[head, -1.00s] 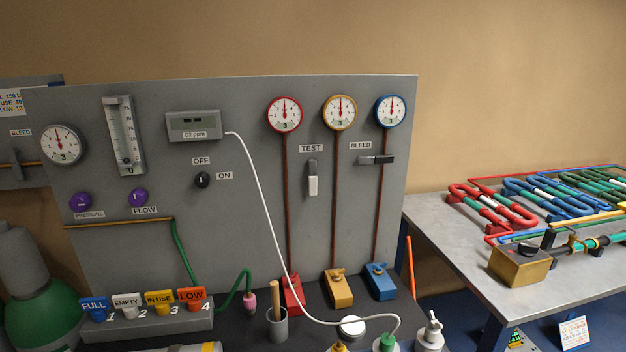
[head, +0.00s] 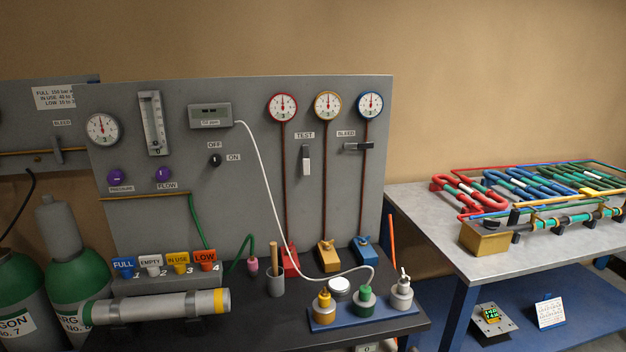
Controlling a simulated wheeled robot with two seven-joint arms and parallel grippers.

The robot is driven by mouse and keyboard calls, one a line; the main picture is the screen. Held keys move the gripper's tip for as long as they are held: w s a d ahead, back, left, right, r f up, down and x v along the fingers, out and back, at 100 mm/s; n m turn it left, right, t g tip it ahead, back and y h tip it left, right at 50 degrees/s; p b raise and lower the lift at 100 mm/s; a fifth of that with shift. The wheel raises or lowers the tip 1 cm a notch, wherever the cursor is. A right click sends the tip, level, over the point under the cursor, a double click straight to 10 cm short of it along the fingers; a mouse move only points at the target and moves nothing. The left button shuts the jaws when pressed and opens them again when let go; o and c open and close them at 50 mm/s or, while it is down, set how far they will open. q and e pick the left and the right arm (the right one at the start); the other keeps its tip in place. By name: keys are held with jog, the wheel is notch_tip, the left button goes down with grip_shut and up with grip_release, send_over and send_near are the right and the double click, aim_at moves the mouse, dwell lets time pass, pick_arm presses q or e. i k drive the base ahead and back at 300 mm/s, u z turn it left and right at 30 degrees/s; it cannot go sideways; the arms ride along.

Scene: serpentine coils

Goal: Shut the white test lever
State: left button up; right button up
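The white test lever (head: 306,165) is on the grey upright panel (head: 350,205), below the TEST label (head: 304,135). Its white handle hangs straight down from a dark mount. To its right, under the BLEED label (head: 346,133), a dark bleed lever (head: 357,147) lies horizontal. Red, yellow and blue-rimmed gauges (head: 327,105) sit above, with thin brown pipes running down to red, yellow and blue blocks. Neither of my grippers shows in the head view.
A dark bench below the panel holds a blue tray (head: 322,324) with capped bottles, a grey cup (head: 276,282) and a silver cylinder (head: 160,306). Green gas cylinders (head: 75,265) stand left. A second table (head: 420,207) with coloured coils stands right. A white hose (head: 265,185) crosses the panel.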

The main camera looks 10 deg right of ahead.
aim_at(306, 160)
jog(key=u, duration=0.25)
jog(key=i, duration=1.05)
jog(key=z, duration=0.3)
